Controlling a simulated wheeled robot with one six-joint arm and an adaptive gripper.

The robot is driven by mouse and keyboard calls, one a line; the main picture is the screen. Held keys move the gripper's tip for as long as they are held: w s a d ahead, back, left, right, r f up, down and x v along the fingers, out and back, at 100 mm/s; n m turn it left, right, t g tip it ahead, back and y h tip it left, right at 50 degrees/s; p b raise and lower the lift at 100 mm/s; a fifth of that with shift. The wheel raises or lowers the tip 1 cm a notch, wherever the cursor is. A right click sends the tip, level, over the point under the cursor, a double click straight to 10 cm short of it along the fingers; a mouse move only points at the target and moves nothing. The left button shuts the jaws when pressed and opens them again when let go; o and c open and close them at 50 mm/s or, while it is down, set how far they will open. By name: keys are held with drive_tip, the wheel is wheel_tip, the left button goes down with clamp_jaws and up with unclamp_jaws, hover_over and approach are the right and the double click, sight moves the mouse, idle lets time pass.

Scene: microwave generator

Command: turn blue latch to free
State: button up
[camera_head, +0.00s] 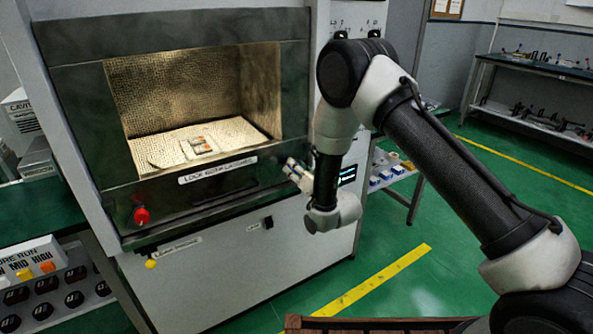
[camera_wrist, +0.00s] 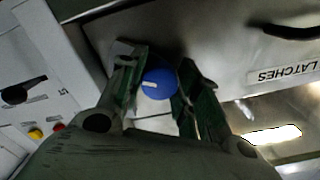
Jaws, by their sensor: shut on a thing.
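The blue latch (camera_wrist: 158,84) is a round blue knob with a short white mark, seen in the wrist view on the dark front of the cabinet. My gripper (camera_wrist: 161,72) has a finger on each side of it and is shut on it. In the head view my gripper (camera_head: 296,172) is at the lower right corner of the microwave cabinet front (camera_head: 230,190), and it and my arm hide the blue latch there. The white mark lies nearly level in the wrist view.
A red latch (camera_head: 141,215) sits at the cabinet's lower left. The lit chamber (camera_head: 190,85) holds a small tray or packet (camera_head: 200,145). In the wrist view a side panel has a black knob (camera_wrist: 14,95). A wooden edge (camera_head: 380,323) is at the bottom of the head view.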

drive_tip(key=m, duration=0.6)
drive_tip(key=shift+m, duration=0.3)
idle(0.4)
drive_tip(key=o, duration=1)
drive_tip(key=shift+o, duration=0.2)
drive_tip(key=shift+s, duration=0.1)
drive_tip(key=v, duration=1.2)
